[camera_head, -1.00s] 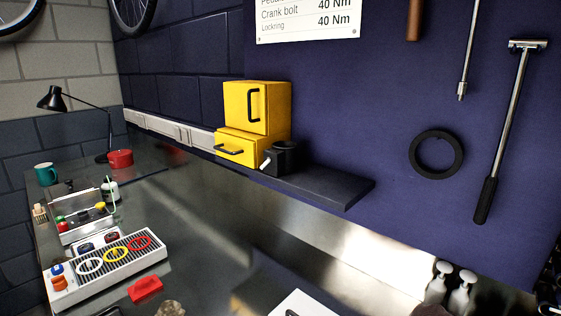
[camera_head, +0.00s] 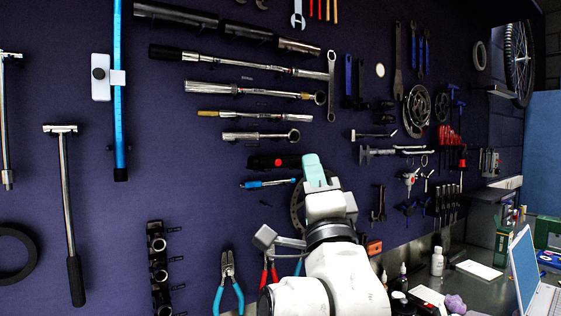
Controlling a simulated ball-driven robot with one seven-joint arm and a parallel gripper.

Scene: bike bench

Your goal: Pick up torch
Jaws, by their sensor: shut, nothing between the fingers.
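I cannot make out a torch for certain in the head view. A black tool with a red spot (camera_head: 274,161) hangs on the dark pegboard wall, just left of my gripper in the picture; I cannot tell whether it is the torch. My gripper (camera_head: 314,170), with teal at its tip, is at the end of my white arm, right of the picture's middle. It is shut and holds nothing. It shows in front of the tool wall, and its distance from the wall is unclear. My arm hides part of the wall and bench behind it.
Wrenches and long-handled tools (camera_head: 245,90) hang above my gripper. Teal-handled pliers (camera_head: 228,285) hang lower left. At the lower right, the bench holds a white bottle (camera_head: 437,262), a purple lump (camera_head: 455,304) and an open laptop (camera_head: 525,265).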

